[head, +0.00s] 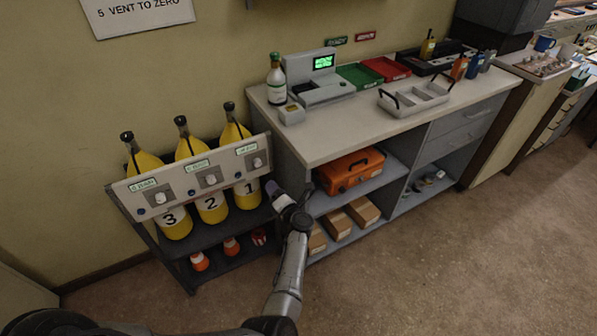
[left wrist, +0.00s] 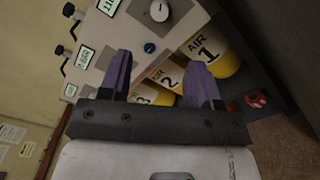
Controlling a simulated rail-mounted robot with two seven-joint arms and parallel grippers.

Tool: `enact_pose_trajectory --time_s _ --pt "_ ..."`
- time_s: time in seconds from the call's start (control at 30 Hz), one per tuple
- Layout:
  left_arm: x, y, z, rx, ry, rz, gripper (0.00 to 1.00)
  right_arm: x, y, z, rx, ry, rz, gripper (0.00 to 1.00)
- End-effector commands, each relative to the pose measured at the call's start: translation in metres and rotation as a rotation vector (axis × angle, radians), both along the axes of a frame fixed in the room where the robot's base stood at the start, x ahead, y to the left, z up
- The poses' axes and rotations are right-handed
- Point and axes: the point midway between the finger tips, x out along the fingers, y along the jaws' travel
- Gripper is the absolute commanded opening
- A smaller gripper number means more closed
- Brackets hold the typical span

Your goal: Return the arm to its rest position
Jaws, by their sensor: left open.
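My left arm (head: 291,270) reaches up from the bottom of the head view. Its left gripper (head: 272,187) is in front of the right end of the valve panel, near the bench's left side. In the left wrist view the same gripper (left wrist: 160,62) shows two purple fingers spread apart with nothing between them. The grey valve panel (head: 180,190), with knobs and small green displays, and the yellow AIR cylinders (left wrist: 207,55) lie beyond the fingers. My right gripper is not in view.
The cylinder rack's lower shelf (head: 232,262) holds orange-and-white cones. The bench (head: 335,138) stands close on the right, with an orange case (head: 350,170) and brown boxes (head: 362,211) on its shelves. The floor (head: 430,265) to the right is clear.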

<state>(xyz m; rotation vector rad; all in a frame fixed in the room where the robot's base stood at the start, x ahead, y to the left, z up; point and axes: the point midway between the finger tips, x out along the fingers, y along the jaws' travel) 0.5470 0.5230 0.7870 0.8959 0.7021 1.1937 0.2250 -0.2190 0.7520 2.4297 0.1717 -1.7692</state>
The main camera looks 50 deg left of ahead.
Motion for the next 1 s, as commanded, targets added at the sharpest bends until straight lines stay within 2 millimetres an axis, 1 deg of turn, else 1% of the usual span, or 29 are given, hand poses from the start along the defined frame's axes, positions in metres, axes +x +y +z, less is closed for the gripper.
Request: enact_pose_trajectory --time_s 0.27,0.33,0.47,0.57,0.6,0.67,0.7,0.77,0.8,0.87,0.9,0.97,1.0 --pt "0.0 0.0 0.001 0.003 0.001 -0.002 0.57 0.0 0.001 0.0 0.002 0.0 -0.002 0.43" --pt "0.0 0.002 0.004 0.023 0.016 -0.024 0.57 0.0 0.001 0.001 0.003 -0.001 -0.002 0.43" --pt "0.001 0.004 0.024 0.141 0.109 -0.158 0.57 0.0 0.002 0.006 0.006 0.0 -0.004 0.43" --pt "0.005 -0.008 0.046 0.302 0.26 -0.352 0.57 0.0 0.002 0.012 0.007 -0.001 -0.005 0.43" --pt "0.006 -0.019 0.053 0.375 0.34 -0.444 0.57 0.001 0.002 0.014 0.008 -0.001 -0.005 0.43" --pt "0.006 -0.04 0.061 0.489 0.471 -0.584 0.57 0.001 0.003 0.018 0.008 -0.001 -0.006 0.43" --pt "0.005 -0.058 0.063 0.561 0.562 -0.677 0.57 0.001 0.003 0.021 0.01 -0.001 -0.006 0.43" --pt "-0.001 -0.085 0.062 0.666 0.703 -0.814 0.57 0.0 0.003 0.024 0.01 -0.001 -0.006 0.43" --pt "-0.007 -0.105 0.059 0.731 0.797 -0.902 0.57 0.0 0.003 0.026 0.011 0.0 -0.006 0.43" --pt "-0.021 -0.135 0.052 0.827 0.942 -1.033 0.57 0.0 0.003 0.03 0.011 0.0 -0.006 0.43" --pt "-0.034 -0.155 0.046 0.887 1.039 -1.119 0.57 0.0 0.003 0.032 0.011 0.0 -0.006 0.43" --pt "-0.057 -0.183 0.036 0.975 1.185 -1.243 0.57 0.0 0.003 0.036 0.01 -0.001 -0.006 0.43" --pt "-0.075 -0.202 0.029 1.029 1.28 -1.326 0.57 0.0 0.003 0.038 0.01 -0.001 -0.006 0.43"
